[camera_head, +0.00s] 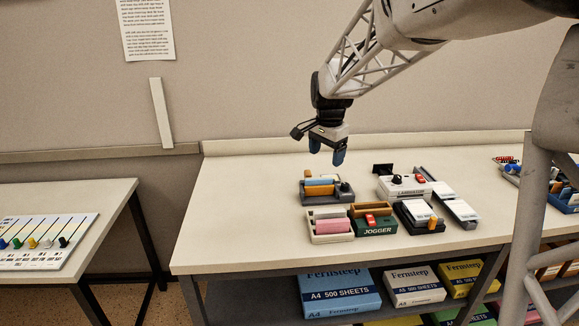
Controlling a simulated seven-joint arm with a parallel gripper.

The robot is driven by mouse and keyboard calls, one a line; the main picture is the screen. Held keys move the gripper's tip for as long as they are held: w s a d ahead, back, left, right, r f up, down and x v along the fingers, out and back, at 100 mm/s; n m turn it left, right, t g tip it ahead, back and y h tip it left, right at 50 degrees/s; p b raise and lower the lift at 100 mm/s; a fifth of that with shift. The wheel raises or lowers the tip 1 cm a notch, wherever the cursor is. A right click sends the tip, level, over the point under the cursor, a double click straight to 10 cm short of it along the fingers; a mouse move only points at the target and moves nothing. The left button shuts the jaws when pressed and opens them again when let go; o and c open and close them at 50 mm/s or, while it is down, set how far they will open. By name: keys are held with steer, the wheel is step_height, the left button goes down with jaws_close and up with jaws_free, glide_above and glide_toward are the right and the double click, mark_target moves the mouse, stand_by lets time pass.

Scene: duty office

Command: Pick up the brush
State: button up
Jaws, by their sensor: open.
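My gripper (326,150) hangs from the arm at the upper middle, with its two dark blue fingers pointing down. It is open, with nothing seen between the fingers. It shows above and behind a dark grey tray (343,198) on the table (235,210), apart from it. The tray holds small orange, yellow and blue pieces. I cannot clearly make out a brush; the things on the table are too small to tell which one it is.
A cream tray (331,239) with pink and grey blocks, a green jogger box (376,230), a white laminator (402,186) and a dark box (420,225) stand close together. Paper packs (340,294) lie on the shelf below. The table's left part is clear.

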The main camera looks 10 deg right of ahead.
steer(key=w+f+m, duration=0.2)
steer(key=w+f, duration=0.1)
steer(key=w, duration=0.4)
steer(key=w+f+m, duration=0.2)
steer(key=w+f, duration=0.2)
steer(key=w, duration=0.4)
steer(key=m+g, duration=0.1)
steer(key=m, duration=0.2)
glide_above(308, 172)
step_height(308, 172, down, 8)
steer(key=shift+f, duration=0.1)
steer(key=shift+f, duration=0.1)
steer(key=shift+f, duration=1.25)
steer(key=shift+f, duration=2.6)
